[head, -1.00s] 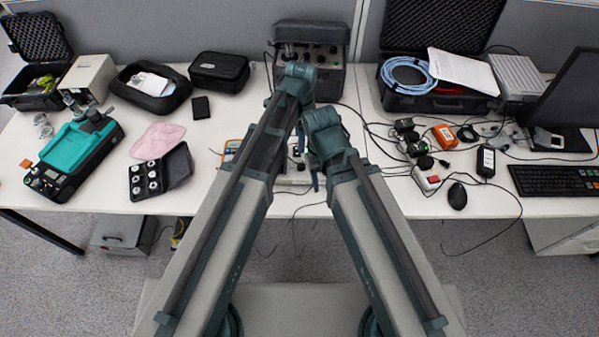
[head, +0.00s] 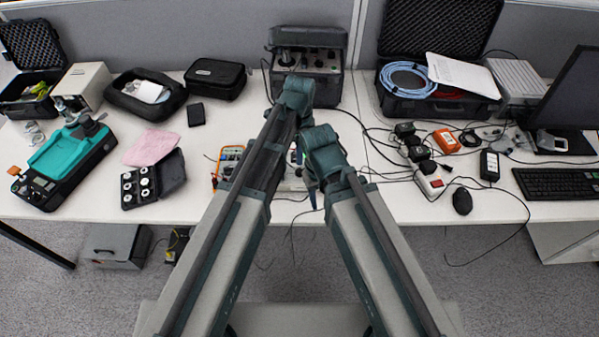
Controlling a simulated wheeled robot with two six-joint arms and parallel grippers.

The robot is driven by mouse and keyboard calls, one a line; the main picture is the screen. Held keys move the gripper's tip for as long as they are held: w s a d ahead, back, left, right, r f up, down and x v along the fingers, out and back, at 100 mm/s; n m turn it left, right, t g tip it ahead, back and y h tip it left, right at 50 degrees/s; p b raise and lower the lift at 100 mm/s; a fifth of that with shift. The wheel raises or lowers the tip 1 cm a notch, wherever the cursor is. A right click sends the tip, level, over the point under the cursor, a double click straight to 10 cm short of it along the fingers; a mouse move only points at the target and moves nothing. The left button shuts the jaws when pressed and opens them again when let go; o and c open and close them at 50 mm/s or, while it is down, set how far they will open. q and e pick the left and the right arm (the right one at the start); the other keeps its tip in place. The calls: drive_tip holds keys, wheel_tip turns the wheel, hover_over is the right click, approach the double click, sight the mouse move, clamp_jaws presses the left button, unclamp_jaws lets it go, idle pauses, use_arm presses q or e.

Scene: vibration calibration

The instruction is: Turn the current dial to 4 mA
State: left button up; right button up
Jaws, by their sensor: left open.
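An instrument (head: 291,184) on the table's front middle shows in part between my two arms. Its face is mostly hidden, and I cannot make out a current dial or its setting. My left gripper (head: 309,187) is open; only a small piece of it shows between the arms, close to this instrument. I cannot tell whether it touches anything. My right gripper is hidden behind its own arm. A dark box with knobs on its panel (head: 322,62) stands at the back middle; its markings are too small to read.
An orange-edged meter (head: 229,161) lies left of my arms. A teal device (head: 59,160), pink cloth (head: 151,147) and black case of round pieces (head: 172,172) are at left. Cables, a black mouse (head: 462,200) and a keyboard (head: 560,184) are at right.

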sight(300, 169)
use_arm(q)
wheel_tip(300, 169, down, 8)
drive_tip(key=b, duration=0.7)
drive_tip(key=shift+f, duration=0.25)
clamp_jaws()
